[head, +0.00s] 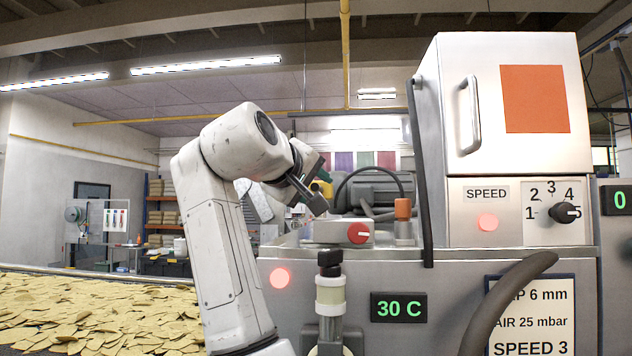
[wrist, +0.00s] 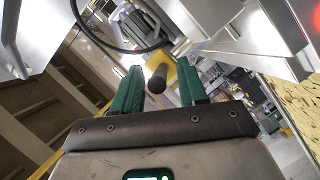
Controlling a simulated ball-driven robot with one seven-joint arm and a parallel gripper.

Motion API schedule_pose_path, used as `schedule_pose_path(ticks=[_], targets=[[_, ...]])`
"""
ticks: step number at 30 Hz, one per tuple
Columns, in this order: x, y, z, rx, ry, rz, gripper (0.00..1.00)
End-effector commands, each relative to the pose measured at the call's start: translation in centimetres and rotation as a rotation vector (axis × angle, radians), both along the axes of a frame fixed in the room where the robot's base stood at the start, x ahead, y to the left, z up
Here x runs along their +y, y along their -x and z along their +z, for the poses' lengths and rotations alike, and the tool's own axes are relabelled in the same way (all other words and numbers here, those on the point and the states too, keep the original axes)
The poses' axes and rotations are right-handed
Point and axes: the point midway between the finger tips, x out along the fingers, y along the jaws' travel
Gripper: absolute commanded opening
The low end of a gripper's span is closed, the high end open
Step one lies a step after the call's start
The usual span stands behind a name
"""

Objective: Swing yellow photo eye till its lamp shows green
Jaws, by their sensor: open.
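The yellow photo eye (head: 322,187) shows only as a small yellow part behind my gripper (head: 318,188) in the head view. In the wrist view, a yellow part (wrist: 183,74) with a dark round-ended handle (wrist: 157,84) shows between the green fingers of my gripper (wrist: 159,68). The fingers are open, one on each side of the handle, with a visible gap at the left. I cannot tell whether the right finger touches it. The photo eye's own lamp cannot be made out.
A steel machine (head: 440,150) with a SPEED dial (head: 564,212) stands at the right. Red lamps (head: 280,278) glow on its front. Chips (head: 90,310) cover the belt at the left.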

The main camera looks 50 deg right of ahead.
Motion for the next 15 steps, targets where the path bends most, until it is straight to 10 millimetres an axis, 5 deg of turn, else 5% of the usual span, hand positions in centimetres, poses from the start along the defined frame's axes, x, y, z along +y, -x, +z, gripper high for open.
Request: schedule_pose_path(ticks=[12,15], targets=[[-0.85,-0.27,-0.23,0.000,0.000,0.000,0.42],[-0.83,-0.27,-0.22,0.000,0.000,0.000,0.34]])
